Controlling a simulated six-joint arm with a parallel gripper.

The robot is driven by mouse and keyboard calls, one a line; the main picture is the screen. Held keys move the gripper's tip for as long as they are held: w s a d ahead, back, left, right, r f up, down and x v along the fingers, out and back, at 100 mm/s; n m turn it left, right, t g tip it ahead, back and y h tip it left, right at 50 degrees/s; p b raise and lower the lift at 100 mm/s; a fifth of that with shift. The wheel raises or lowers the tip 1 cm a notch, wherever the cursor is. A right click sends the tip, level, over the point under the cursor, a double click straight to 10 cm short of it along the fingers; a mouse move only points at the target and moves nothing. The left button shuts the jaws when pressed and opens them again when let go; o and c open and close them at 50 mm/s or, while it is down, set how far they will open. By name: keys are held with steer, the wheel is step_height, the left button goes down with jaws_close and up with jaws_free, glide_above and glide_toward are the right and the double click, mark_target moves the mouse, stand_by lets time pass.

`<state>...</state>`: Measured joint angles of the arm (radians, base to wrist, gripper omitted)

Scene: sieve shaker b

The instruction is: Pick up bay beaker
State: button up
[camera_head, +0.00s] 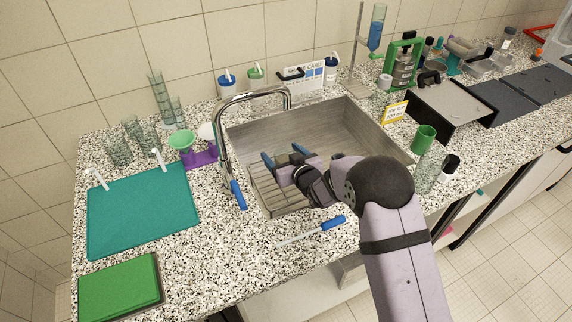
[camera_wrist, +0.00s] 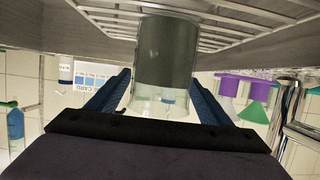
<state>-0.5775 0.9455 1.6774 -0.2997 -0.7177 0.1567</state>
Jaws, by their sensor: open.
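A clear glass beaker (camera_wrist: 165,60) with a grey band over its far part stands in the middle of the wrist view, against the wire rack in the sink. My gripper is open, low in the sink basin, in the head view (camera_head: 285,156). In the wrist view its two blue fingers (camera_wrist: 160,78) lie on either side of the beaker, with gaps showing near the rim. Whether the fingers touch it farther along cannot be told. In the head view my gripper and arm largely hide the beaker.
The steel sink (camera_head: 345,118) walls surround my gripper. The tap (camera_head: 222,150) stands close on the left. A blue-handled tool (camera_head: 333,222) lies on the front counter edge. A green cup (camera_head: 423,139) and glassware stand to the right, a teal mat (camera_head: 140,212) to the left.

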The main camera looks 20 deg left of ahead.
steer(key=shift+w+a+f, duration=0.15)
steer(key=shift+w+a, duration=0.1)
steer(key=shift+c, duration=0.2)
steer(key=c, duration=1.5)
steer(key=shift+o, duration=0.2)
steer(key=shift+r, duration=0.3)
step_height(320, 180, up, 10)
steer(key=b, duration=0.2)
steer(key=shift+f, duration=0.2)
